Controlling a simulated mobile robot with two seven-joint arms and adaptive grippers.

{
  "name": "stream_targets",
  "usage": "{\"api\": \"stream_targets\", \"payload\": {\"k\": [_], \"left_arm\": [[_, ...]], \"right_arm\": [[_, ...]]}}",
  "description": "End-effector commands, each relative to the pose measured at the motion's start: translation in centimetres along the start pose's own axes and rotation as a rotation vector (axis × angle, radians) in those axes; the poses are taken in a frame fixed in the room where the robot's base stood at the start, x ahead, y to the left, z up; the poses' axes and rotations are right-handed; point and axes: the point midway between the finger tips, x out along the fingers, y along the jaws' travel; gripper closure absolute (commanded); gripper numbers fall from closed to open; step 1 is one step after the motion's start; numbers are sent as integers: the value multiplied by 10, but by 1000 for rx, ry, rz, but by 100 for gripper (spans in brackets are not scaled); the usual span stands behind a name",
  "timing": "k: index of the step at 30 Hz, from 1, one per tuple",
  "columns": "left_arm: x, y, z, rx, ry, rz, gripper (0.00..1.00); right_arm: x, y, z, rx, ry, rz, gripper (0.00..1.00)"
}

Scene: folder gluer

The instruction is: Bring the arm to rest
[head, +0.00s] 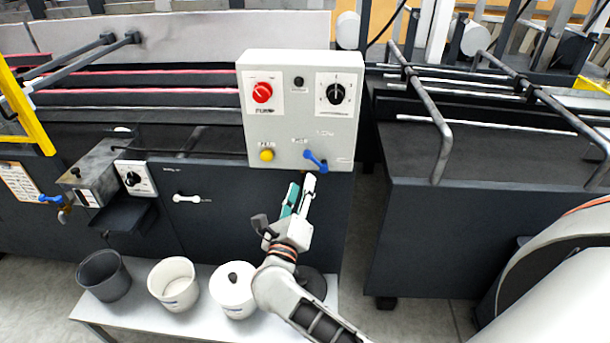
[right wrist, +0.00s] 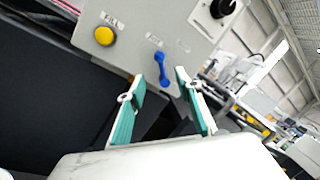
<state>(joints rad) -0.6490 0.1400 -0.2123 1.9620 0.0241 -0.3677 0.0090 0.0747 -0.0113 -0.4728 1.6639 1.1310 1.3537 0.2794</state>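My right gripper (head: 301,184) is raised in front of the machine, just below the grey control box (head: 285,118). Its two teal-lined fingers stand apart with nothing between them, as the right wrist view (right wrist: 159,78) shows. A blue lever (head: 315,160) on the box's lower face lies just beyond the fingertips; in the right wrist view the lever (right wrist: 161,68) appears between and past them. I cannot tell for sure whether a fingertip touches it, but a gap seems to show. My left gripper is in neither view.
The box also carries a red knob (head: 262,92), a black dial (head: 336,94) and a yellow button (head: 267,155). Below, a low white bench (head: 140,316) bears a dark pot (head: 104,277) and white pots (head: 174,284). Metal rails (head: 425,100) cross the machine at right. Floor shows between the machine sections.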

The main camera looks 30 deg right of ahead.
Motion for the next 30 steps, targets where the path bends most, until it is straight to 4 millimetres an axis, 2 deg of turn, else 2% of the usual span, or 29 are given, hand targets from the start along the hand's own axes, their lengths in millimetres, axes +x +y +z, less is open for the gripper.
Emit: {"api": "stream_targets", "payload": {"k": [6, 23, 26, 30], "left_arm": [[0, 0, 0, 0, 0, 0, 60], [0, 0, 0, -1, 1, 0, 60], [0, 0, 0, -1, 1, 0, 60], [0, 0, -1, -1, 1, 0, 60]], "right_arm": [[-17, 0, 0, 0, 0, 0, 65], [-19, -1, 1, -13, -11, -1, 65], [-23, -4, 4, -91, -73, -10, 65], [-43, -8, 16, -352, -273, -33, 65]]}}
